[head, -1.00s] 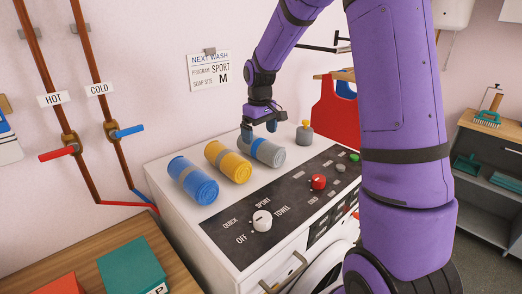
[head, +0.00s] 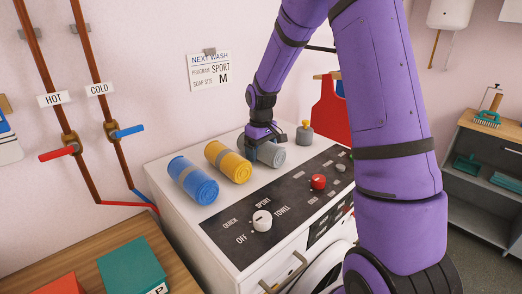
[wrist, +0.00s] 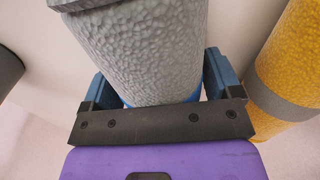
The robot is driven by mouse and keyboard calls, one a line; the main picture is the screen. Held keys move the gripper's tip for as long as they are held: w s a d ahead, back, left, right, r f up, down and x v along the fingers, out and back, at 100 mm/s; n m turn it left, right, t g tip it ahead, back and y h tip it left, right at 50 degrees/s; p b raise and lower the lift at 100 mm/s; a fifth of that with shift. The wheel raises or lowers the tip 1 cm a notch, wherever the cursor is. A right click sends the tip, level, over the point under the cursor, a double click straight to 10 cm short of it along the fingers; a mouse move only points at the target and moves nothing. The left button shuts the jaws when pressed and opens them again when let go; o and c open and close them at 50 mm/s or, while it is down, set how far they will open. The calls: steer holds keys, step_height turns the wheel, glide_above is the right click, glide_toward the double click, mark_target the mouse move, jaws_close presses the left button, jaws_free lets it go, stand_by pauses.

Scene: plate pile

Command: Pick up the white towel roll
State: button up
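The towel roll I take for the white one is light grey-white (head: 274,157). It lies on top of the white washing machine (head: 219,218), third in a row after a blue roll (head: 193,181) and a yellow roll (head: 229,161). My gripper (head: 263,149) is down over it from above and hides its middle. In the wrist view the grey-white roll (wrist: 145,50) lies between my two blue fingers, one on each side. The fingers stand wide apart with narrow gaps beside the roll, so my gripper (wrist: 162,78) looks open around it.
The yellow roll is close beside my right finger in the wrist view (wrist: 290,75). A grey bottle with a yellow cap (head: 305,133) stands behind the roll. The control panel with a white knob (head: 262,220) and red knob (head: 318,181) lies in front.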

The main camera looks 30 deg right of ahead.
steer(key=c, duration=0.6)
steer(key=shift+r, duration=0.1)
steer(key=shift+c, duration=0.2)
step_height(320, 180, up, 10)
steer(key=shift+f, duration=0.25)
steer(key=shift+r, duration=0.2)
